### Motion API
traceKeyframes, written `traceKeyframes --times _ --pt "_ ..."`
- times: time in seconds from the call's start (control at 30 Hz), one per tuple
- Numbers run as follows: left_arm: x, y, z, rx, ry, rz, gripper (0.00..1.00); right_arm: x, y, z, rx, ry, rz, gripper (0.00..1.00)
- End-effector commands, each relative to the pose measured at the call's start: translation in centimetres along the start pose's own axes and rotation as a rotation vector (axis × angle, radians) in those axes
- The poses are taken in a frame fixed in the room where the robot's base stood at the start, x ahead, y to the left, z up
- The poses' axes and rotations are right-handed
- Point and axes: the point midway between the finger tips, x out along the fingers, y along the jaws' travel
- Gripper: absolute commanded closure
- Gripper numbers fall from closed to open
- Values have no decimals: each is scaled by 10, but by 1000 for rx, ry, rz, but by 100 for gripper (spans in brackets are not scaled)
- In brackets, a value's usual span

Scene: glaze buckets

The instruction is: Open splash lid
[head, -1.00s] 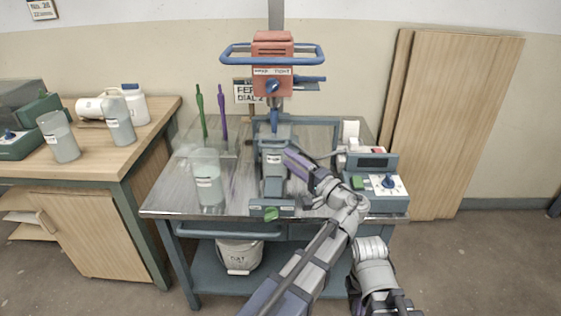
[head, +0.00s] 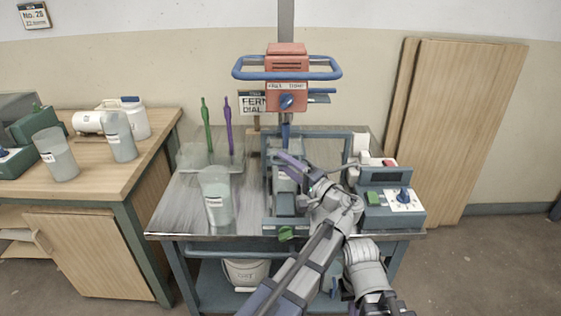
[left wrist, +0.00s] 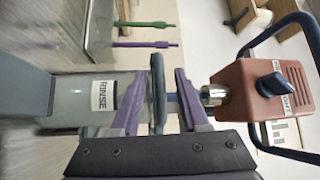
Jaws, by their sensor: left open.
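The splash lid (left wrist: 157,92) shows edge-on in the left wrist view, a blue-grey plate over the mouth of the grey bucket labelled RINSE (left wrist: 75,97). The bucket stands under the red mixer head (left wrist: 262,90), whose shaft passes down at the lid. My left gripper (left wrist: 160,75) is open, with one purple finger on each side of the lid's edge; I cannot tell whether they touch it. In the head view my left gripper (head: 284,162) covers much of the lid and the bucket.
A clear container (head: 216,205) stands left of the mixer, near green (head: 206,125) and purple (head: 227,130) upright sticks. A control box with a dial (head: 390,195) stands close on the right. A white bucket (head: 245,274) sits on the lower shelf.

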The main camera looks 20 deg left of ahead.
Motion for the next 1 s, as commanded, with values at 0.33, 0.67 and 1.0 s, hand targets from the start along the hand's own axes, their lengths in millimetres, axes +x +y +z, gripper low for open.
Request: traceKeyframes --times 0.33,0.67,1.0 --pt "0 0 0 0 0 0 84 0 0 0 0 0 0 100" --pt "0 0 0 0 0 0 100 0 0 0 0 0 0 100" --pt "0 0 0 0 -1 1 100 0 0 0 0 0 0 100"
